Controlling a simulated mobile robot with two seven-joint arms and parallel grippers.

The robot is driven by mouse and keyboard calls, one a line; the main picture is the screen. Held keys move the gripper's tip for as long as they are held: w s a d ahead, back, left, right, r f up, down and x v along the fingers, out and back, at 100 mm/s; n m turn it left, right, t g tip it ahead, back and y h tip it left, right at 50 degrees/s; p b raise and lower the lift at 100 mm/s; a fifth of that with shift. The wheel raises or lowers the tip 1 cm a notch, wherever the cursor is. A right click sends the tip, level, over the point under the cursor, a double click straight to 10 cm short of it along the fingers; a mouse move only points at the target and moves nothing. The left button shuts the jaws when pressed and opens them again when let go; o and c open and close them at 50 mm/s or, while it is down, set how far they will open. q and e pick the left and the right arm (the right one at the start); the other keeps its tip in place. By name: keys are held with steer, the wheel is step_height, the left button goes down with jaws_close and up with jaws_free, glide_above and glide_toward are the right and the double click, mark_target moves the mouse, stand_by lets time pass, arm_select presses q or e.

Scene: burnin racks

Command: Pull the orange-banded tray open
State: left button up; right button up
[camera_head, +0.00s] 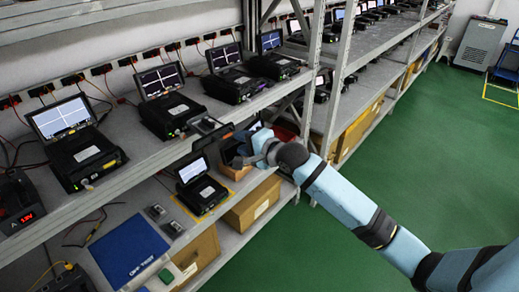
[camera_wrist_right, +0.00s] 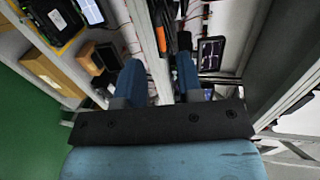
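A small orange-brown open tray (camera_head: 236,171) with dark contents sits on the lower shelf, just under the upper shelf's front edge. I cannot tell for sure whether it is the orange-banded tray. My right gripper (camera_head: 244,150) is above and beside it, close to the upper shelf edge, and partly hides it. In the right wrist view my right gripper (camera_wrist_right: 158,62) has its two blue fingers apart, with nothing clearly held between them. Whether a finger touches the tray is unclear. My left gripper is not in view.
A black device with a lit screen (camera_head: 203,192) stands left of the tray, and a cardboard box (camera_head: 252,203) is below. More screened devices (camera_head: 175,110) line the upper shelf. A metal post (camera_head: 340,75) rises right of the gripper. The green floor (camera_head: 300,245) is clear.

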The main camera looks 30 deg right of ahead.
steer(key=v, duration=0.7)
steer(key=shift+b, duration=0.35)
steer(key=s+a+f+n+g, duration=0.1)
steer(key=s+a+f+n, duration=0.2)
steer(key=s+f+n, duration=0.2)
steer(key=s+a+f+n+g+h+p, duration=0.1)
steer(key=s+a+f+n, duration=0.2)
steer(key=s+f, duration=0.9)
steer(key=s+a+f+n+g+h, duration=0.1)
steer(key=s+a+f+n, duration=0.3)
steer(key=s+f+n, duration=0.4)
step_height(320, 180, down, 4)
steer(key=shift+s+f+n+g+p, duration=0.1)
steer(key=shift+s+n+g+p, duration=0.2)
steer(key=shift+n, duration=0.2)
